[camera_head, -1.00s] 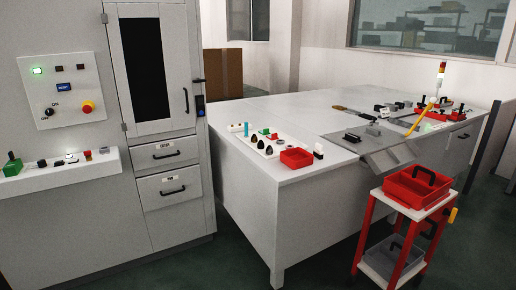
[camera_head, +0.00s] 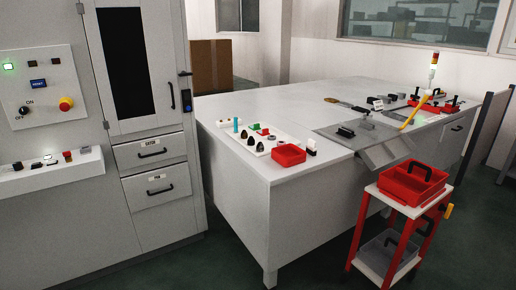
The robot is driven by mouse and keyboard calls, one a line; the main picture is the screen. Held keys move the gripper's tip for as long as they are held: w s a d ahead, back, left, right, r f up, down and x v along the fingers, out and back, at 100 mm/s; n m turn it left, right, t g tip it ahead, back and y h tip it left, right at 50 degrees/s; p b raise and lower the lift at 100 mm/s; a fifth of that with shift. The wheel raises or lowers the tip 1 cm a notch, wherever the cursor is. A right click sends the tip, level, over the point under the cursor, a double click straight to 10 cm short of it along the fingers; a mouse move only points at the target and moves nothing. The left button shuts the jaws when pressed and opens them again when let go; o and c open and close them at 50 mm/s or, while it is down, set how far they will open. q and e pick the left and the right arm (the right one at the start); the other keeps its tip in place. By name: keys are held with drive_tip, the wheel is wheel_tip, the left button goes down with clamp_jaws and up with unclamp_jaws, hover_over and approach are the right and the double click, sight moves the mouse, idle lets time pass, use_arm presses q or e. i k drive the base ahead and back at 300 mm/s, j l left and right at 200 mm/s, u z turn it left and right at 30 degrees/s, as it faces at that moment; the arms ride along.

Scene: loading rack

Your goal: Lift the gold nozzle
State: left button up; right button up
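Neither of my grippers is in view. Several small dark cone-shaped pieces (camera_head: 259,147) stand on a white plate (camera_head: 250,143) near the front left corner of the white table. They may be nozzles, but they are too small and dark for me to tell whether one is gold. A blue cylinder (camera_head: 236,125) and small green, red and white pieces are beside them. A red open bin (camera_head: 289,155) sits just right of the plate.
A grey cabinet (camera_head: 152,185) with drawers and a control panel (camera_head: 40,88) stands at left. A red-legged cart (camera_head: 410,207) with a red tray (camera_head: 412,185) stands at right front. A grey metal fixture (camera_head: 385,153) overhangs the table edge. Dark floor is open in front.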

sight(244, 134)
drive_tip(key=i+z, duration=0.1)
drive_tip(key=z, duration=0.35)
drive_tip(key=i+j+z, duration=0.7)
drive_tip(key=j, duration=0.3)
